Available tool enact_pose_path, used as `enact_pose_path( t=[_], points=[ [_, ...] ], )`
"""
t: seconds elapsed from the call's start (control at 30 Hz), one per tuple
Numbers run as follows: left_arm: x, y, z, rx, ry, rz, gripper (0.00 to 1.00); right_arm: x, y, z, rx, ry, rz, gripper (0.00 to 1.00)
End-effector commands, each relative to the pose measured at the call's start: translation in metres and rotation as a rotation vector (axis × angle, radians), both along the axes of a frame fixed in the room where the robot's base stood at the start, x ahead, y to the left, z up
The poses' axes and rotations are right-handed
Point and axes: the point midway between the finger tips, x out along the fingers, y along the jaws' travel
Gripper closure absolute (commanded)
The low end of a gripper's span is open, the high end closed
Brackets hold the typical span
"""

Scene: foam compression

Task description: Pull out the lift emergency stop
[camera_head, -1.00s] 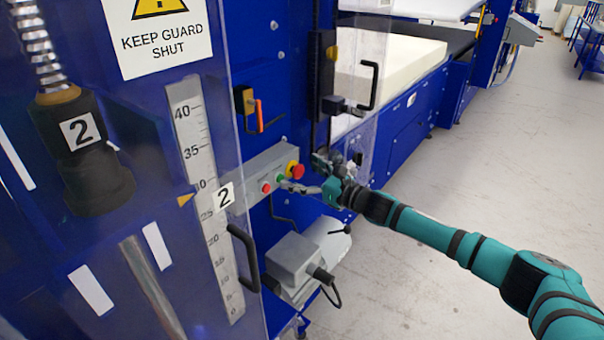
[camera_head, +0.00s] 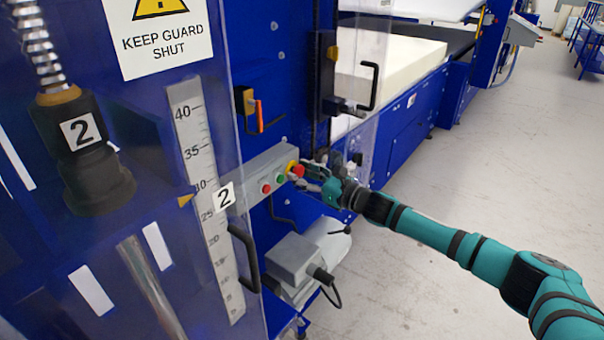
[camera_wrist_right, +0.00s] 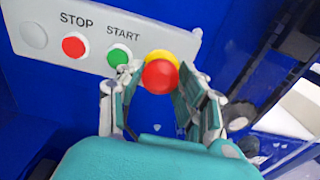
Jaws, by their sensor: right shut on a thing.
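The emergency stop is a red mushroom button (camera_wrist_right: 160,76) on a yellow base, at the right end of a grey control box (camera_head: 244,178). It also shows in the head view (camera_head: 297,171). My right gripper (camera_wrist_right: 156,75) has a finger on each side of the red head and is shut on it. In the head view my right gripper (camera_head: 306,175) reaches the box from the right. The left gripper is not in view.
A green START button (camera_wrist_right: 119,55) and a red STOP button (camera_wrist_right: 74,45) sit left of the emergency stop. A clear guard with a black handle (camera_head: 243,258) stands left. A grey motor unit (camera_head: 296,262) is below. Open floor lies to the right.

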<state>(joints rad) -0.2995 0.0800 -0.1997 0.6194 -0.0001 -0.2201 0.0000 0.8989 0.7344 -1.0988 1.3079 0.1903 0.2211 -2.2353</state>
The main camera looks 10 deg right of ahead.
Motion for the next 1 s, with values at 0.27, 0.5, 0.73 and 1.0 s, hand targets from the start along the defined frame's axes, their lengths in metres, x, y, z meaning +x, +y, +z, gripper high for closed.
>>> enact_pose_path(
  t=[0.27, 0.5, 0.73, 1.0],
  points=[
    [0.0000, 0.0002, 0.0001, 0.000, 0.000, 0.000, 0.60, -0.0007, -0.0014, -0.0002, -0.001, 0.001, -0.002, 1.00],
    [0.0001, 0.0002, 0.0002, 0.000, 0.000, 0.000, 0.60, -0.0042, -0.0050, -0.0006, 0.000, 0.001, -0.003, 1.00],
    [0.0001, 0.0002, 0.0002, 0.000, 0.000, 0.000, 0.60, -0.0053, -0.0055, -0.0005, -0.001, 0.000, -0.002, 0.46],
    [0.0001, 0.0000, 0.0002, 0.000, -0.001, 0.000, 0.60, -0.0054, -0.0047, -0.0001, 0.000, 0.000, -0.001, 0.10]
  ],
)
